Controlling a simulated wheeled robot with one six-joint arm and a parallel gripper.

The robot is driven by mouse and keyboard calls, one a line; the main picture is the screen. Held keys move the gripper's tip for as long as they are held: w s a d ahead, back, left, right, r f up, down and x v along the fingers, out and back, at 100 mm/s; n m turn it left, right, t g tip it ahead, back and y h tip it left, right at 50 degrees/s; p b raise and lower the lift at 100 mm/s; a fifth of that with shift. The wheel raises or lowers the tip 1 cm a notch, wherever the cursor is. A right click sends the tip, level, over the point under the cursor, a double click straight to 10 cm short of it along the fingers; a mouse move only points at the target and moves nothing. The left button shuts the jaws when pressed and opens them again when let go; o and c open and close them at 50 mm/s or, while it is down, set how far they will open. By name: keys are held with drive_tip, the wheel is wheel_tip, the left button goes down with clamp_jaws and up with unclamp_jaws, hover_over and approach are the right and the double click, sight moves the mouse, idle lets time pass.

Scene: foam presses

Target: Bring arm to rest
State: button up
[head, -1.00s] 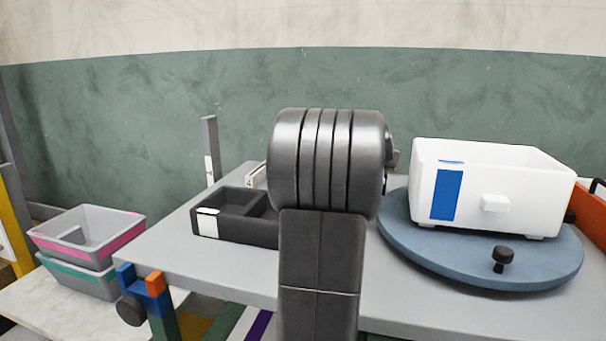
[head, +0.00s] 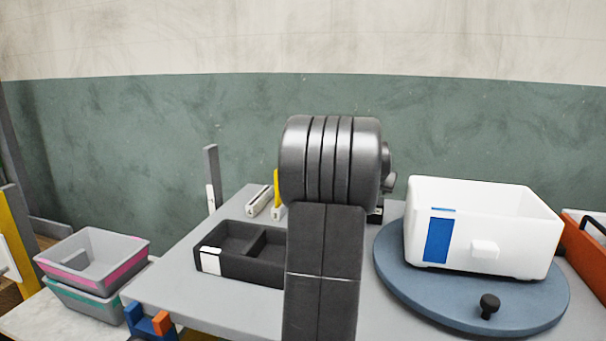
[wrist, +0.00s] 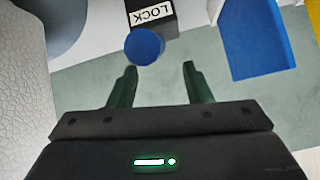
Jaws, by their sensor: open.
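My arm stands upright in the middle of the head view, its dark grey links hiding part of the table behind. My gripper is hidden in the head view. In the wrist view my gripper (wrist: 160,80) shows two dark green fingers held apart with nothing between them. Just beyond the fingertips a round blue knob (wrist: 145,47) shows beside a dark block with a LOCK label (wrist: 152,14). I cannot tell whether the gripper touches the knob; a gap shows in the picture.
A white bin (head: 470,252) stands on a blue turntable (head: 420,290) with a black knob (head: 489,305). A black divided tray (head: 215,272) lies on the grey table (head: 180,290). Stacked grey bins (head: 92,262) stand at left. An orange box (head: 585,255) is at right.

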drive_tip(key=shift+w+d+r+g+y+p, duration=0.2)
drive_tip(key=shift+w+r+g+p, duration=0.5)
drive_tip(key=shift+p, duration=2)
drive_tip(key=shift+w+d+r+g+y+p, duration=0.2)
drive_tip(key=shift+w+r+g+p, duration=0.4)
drive_tip(key=shift+p, duration=2.05)
drive_tip(key=shift+r+g+p, duration=0.1)
drive_tip(key=shift+g+p, duration=0.3)
drive_tip(key=shift+p, duration=0.2)
drive_tip(key=shift+w+p, duration=0.15)
drive_tip(key=shift+p, duration=0.25)
